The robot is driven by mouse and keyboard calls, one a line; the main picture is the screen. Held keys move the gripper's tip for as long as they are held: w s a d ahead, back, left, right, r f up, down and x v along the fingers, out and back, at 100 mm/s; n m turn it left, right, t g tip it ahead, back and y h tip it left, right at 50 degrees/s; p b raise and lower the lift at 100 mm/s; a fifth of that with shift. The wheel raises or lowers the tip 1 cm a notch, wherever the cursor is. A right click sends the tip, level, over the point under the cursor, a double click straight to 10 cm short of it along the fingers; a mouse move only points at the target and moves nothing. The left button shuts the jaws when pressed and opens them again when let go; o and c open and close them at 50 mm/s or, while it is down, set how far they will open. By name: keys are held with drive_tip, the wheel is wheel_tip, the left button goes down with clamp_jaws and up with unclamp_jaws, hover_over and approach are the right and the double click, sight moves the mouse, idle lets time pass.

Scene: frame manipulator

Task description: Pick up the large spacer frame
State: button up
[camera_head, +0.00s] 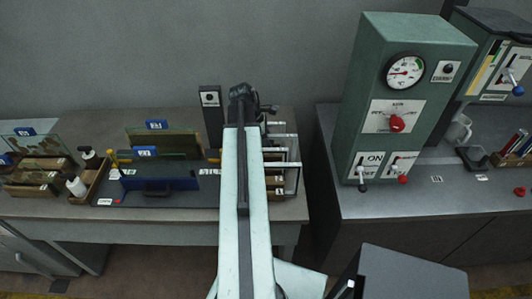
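Several thin frames with pale metal bars (287,165) stand in a rack at the right end of the left bench, just right of my arm. I cannot tell for sure which is the large spacer frame, and my arm hides their left parts. My arm reaches forward over the bench from the bottom of the view. My gripper (264,108) is a small dark shape at its far end, above and behind the frames. It appears apart from them. Its fingers are too small and dark to show whether they are open or shut.
Glass panes with blue tags (157,125) and a blue block (160,184) stand left of my arm. A tall green machine (410,110) with levers stands on the right bench. A gap separates the benches.

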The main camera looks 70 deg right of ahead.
clamp_jaws()
idle(1.5)
